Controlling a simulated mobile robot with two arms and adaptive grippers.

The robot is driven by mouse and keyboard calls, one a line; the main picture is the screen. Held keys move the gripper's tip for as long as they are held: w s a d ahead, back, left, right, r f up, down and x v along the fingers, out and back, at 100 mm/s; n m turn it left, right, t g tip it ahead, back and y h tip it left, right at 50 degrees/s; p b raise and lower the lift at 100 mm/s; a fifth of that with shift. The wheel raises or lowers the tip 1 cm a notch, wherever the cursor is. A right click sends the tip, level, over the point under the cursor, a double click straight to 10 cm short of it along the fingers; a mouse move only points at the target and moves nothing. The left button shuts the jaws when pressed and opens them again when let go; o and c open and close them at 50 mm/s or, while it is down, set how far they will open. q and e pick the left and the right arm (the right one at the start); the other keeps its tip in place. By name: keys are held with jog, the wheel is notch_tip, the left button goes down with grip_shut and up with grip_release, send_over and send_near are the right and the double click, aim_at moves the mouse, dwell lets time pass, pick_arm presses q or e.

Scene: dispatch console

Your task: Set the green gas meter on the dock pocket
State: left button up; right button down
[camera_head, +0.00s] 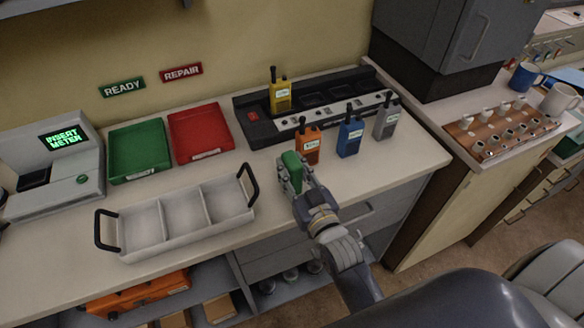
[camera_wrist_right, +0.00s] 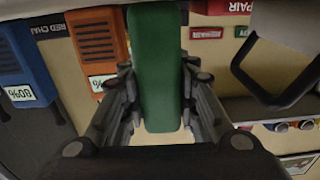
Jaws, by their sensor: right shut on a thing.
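The green gas meter (camera_head: 291,168) is held in my right gripper (camera_head: 297,186), above the counter's front part and left of the orange meter. In the right wrist view the green meter (camera_wrist_right: 158,70) stands between the two fingers, which are shut on it. The dark dock (camera_head: 318,97) lies at the back of the counter. A yellow meter (camera_head: 280,97) stands in its left pocket, and several dark pockets to the right look empty. The held meter is apart from the dock, in front of it. My left gripper is not in view.
Orange (camera_head: 307,145), blue (camera_head: 350,137) and grey (camera_head: 386,121) meters stand in a row in front of the dock. A white divided tray (camera_head: 183,243) with black handles, a green tray (camera_head: 139,150) and a red tray (camera_head: 201,131) are to the left.

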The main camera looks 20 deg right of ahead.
jog(key=shift+f, duration=0.1)
jog(key=c, duration=1.2)
grip_release()
jog(key=shift+c, duration=0.2)
